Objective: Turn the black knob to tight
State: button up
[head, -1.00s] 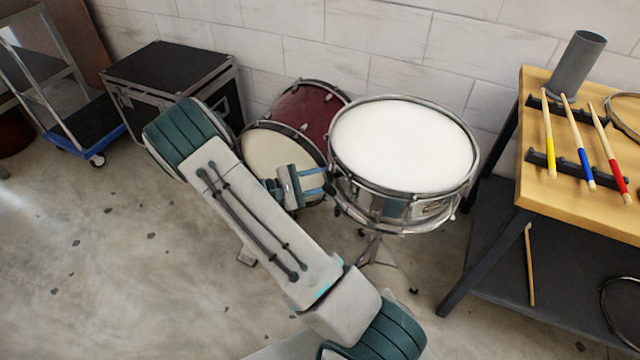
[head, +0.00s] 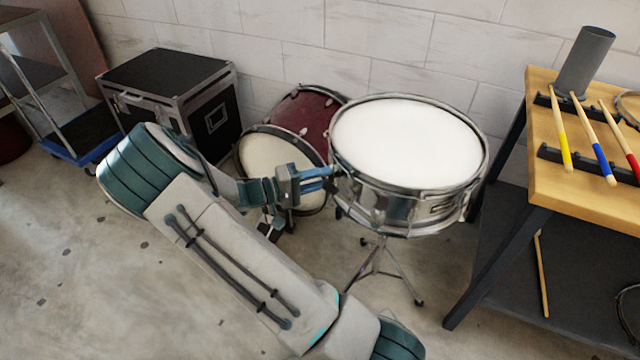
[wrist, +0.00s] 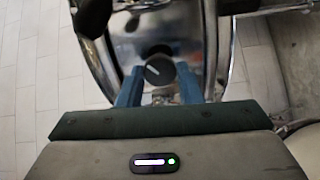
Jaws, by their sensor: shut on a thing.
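The black knob (wrist: 159,69) shows in the wrist view on the chrome side of the snare drum, with a pale pointer line on its face. My gripper (wrist: 160,88) has its two blue fingers on either side of the knob and is shut on it. In the head view my gripper (head: 325,178) meets the left side of the snare drum (head: 405,190); the knob is hidden there behind the fingers. The drum stands level on its stand (head: 375,265). I cannot read any tight or loose mark near the knob.
A red drum (head: 305,112) with a pale head stands behind my gripper. A black case (head: 170,80) is by the wall. A wooden bench (head: 555,195) at right holds several drumsticks and a grey cylinder (head: 585,62).

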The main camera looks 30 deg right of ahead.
jog(key=shift+m+b, duration=2.25)
jog(key=shift+m, duration=1.85)
jog(key=o, duration=1)
jog(key=shift+a, duration=0.1)
jog(key=a, duration=0.4)
jog(key=w+a+p, duration=0.1)
jog(key=a, duration=0.4)
jog(key=a+p, duration=0.1)
jog(key=a, duration=0.3)
jog(key=shift+w+a, duration=0.35)
jog(key=shift+w, duration=0.05)
jog(key=shift+d, duration=0.1)
